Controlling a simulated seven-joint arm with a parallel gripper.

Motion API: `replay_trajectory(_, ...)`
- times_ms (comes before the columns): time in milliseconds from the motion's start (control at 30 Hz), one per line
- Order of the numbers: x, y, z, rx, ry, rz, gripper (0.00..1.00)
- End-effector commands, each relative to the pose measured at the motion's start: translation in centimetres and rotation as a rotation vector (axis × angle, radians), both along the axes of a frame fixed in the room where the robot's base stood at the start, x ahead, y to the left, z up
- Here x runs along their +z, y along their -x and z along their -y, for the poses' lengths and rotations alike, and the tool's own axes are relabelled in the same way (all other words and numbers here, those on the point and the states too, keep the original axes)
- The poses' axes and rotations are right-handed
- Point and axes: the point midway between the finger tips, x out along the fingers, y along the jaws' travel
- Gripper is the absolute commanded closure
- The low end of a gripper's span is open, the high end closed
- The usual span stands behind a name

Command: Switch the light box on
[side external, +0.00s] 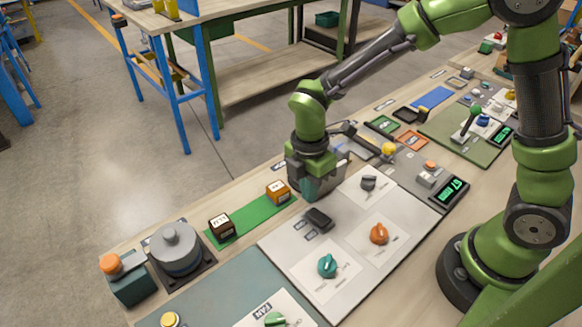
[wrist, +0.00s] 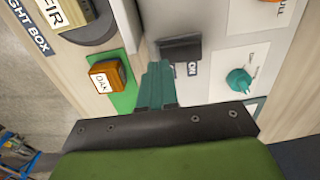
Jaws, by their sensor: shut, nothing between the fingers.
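A dark rocker switch (side external: 318,218) sits on the light grey panel (side external: 292,262). It also shows in the wrist view (wrist: 181,48), beside a label reading ON. A "LIGHT BOX" label (wrist: 28,27) is at the upper left of the wrist view, next to a dark round-edged fixture holding a piece marked FIR (wrist: 50,12). Whether the light box is lit I cannot tell. My gripper (side external: 320,192) is shut and empty, pointing down behind the switch. In the wrist view its teal fingers (wrist: 158,72) end close to the switch; whether they touch it I cannot tell.
An orange OAK block (wrist: 106,76) and a dark block (side external: 221,227) stand on a green strip (side external: 246,214). Teal (side external: 327,265), orange (side external: 379,234) and dark grey (side external: 368,182) knobs rise from the panel. A grey pot-like fixture (side external: 175,248) stands at the left.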

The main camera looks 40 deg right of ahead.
Motion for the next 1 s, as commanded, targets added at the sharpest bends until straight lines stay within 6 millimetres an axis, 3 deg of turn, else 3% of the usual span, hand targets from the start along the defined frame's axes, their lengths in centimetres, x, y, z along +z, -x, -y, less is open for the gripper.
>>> replay_trajectory(300, 7.2, -1.4, 0.0, -0.001, -0.002, 0.008, 1.00)
replay_trajectory(500, 10.8, -2.0, 0.0, 0.000, -0.001, 0.006, 1.00)
replay_trajectory(700, 12.3, -2.2, 0.0, 0.001, -0.001, 0.002, 1.00)
replay_trajectory(1000, 12.5, -2.2, 0.0, 0.000, 0.000, 0.001, 1.00)
